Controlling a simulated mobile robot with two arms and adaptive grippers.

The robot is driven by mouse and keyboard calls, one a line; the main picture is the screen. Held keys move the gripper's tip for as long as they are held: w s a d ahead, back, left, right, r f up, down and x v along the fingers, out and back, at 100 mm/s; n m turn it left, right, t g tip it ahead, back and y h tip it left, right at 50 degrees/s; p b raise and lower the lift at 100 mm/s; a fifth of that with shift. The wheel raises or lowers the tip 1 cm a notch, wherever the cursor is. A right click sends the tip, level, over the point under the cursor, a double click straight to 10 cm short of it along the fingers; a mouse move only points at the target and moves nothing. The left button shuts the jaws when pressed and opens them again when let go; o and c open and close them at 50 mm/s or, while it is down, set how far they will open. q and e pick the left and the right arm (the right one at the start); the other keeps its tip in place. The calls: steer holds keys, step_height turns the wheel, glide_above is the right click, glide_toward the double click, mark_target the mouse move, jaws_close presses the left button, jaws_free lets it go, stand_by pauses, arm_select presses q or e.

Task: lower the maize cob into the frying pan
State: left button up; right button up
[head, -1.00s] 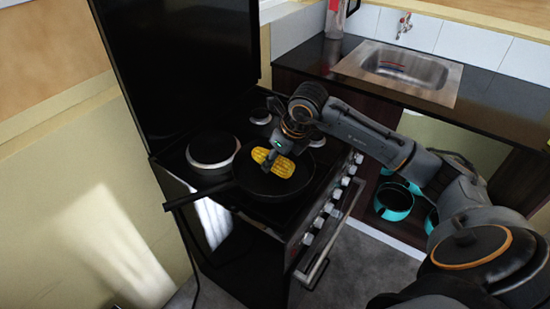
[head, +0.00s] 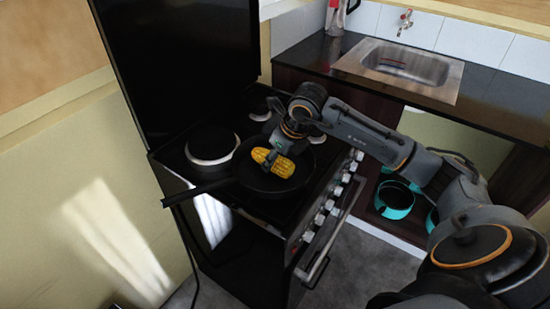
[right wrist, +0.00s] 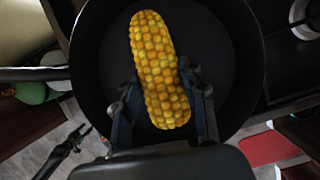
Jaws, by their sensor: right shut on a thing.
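The yellow maize cob (head: 282,166) is over the dark frying pan (head: 300,179) on the stove in the head view. In the right wrist view the cob (right wrist: 158,65) lies lengthwise between my fingers, with the black inside of the pan (right wrist: 215,50) behind it. My right gripper (head: 272,158) is shut on the cob, with one finger on each side of it in the right wrist view (right wrist: 162,92). I cannot tell whether the cob touches the pan's bottom. My left gripper is not in view.
The pan's handle (head: 190,192) sticks out to the left past the stove's edge. Bare hotplates (head: 212,146) lie left of and behind the pan. A sink (head: 412,66) is set in the counter at the back right. Teal pots (head: 394,200) stand in the open cabinet below.

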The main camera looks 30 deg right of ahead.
steer(key=shift+f+b, duration=0.45)
steer(key=shift+f, duration=0.1)
stand_by(0.4)
steer(key=o, duration=1.3)
steer(key=v, duration=1.2)
steer(key=shift+s+d, duration=0.1)
